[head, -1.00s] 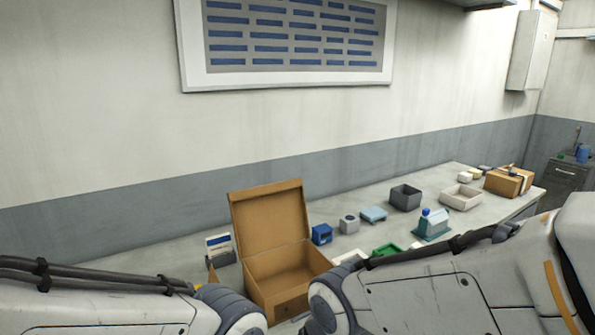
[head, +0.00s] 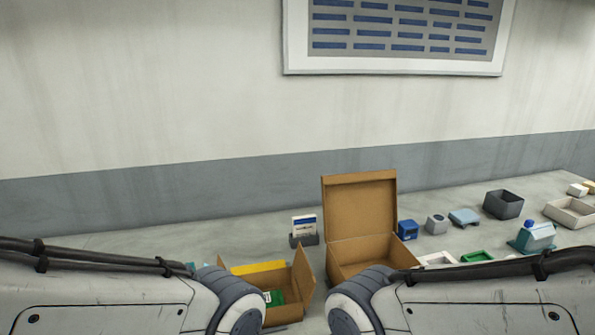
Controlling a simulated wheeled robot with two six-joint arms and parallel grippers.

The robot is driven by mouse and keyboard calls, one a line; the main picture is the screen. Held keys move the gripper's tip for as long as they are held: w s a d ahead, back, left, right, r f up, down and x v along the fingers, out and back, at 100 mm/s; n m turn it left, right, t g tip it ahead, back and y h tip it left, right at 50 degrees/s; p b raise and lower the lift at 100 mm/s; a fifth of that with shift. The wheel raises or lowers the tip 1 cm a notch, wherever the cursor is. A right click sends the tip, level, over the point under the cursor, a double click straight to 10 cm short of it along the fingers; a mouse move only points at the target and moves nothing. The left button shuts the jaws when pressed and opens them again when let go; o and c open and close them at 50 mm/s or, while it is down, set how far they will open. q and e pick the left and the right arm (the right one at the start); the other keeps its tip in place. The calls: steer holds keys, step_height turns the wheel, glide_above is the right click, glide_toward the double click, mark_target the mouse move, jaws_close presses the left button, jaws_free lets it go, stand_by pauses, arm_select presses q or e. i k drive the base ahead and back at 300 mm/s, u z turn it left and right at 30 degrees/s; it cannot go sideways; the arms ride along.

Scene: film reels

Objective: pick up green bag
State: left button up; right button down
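A small green item (head: 277,298), which looks like the green bag, lies inside a low open cardboard box (head: 303,281) at the lower middle of the head view. Part of it is hidden by my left arm. A green tray (head: 478,256) also stands on the counter to the right, so green shows in two places. My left arm comes in from the left and my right arm from the right, both low in the picture. Both grippers are out of sight below the frame.
A taller open cardboard box (head: 361,212) with its lid up stands right of the low box. Blue (head: 407,229) and grey boxes, a dark grey bin (head: 503,204) and a teal bottle holder (head: 533,237) stand along the counter. The counter at back left (head: 150,238) is clear.

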mark_target(273, 298)
steer(key=u, duration=0.85)
steer(key=i, duration=0.55)
steer(key=z, duration=1.25)
steer(key=k, duration=0.2)
steer(key=u, duration=0.25)
steer(key=i, duration=0.65)
steer(key=u, duration=0.25)
